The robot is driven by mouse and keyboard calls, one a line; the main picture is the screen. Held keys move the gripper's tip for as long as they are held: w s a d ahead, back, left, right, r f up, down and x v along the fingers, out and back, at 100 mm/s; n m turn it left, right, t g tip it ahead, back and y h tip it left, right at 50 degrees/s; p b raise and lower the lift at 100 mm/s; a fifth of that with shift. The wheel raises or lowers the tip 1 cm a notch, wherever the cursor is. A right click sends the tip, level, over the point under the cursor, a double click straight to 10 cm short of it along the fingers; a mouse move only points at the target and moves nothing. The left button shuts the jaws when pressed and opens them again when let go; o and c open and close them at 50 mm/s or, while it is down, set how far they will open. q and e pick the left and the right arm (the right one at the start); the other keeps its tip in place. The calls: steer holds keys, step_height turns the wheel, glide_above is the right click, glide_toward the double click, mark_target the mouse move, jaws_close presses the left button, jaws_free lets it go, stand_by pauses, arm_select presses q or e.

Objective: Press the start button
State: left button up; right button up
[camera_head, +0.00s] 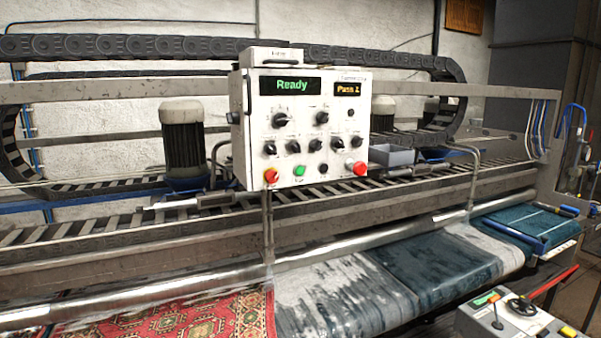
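A white control box (260,148) stands on a post above the machine's front rail, facing me. Its left display (291,85) reads "Ready" in green, and its right display (347,89) reads "Pass" with a character I cannot read surely, in orange. A larger red button (359,168) is at the bottom right. The small labels are too blurred to read. Neither of my grippers is in view.
Several black knobs (280,120) fill the panel's middle. A metal roller (150,293) crosses in front, over a red patterned rug (215,318) and blue-grey rugs (430,265). A second small control box (510,325) with a lever and handwheel stands at the lower right.

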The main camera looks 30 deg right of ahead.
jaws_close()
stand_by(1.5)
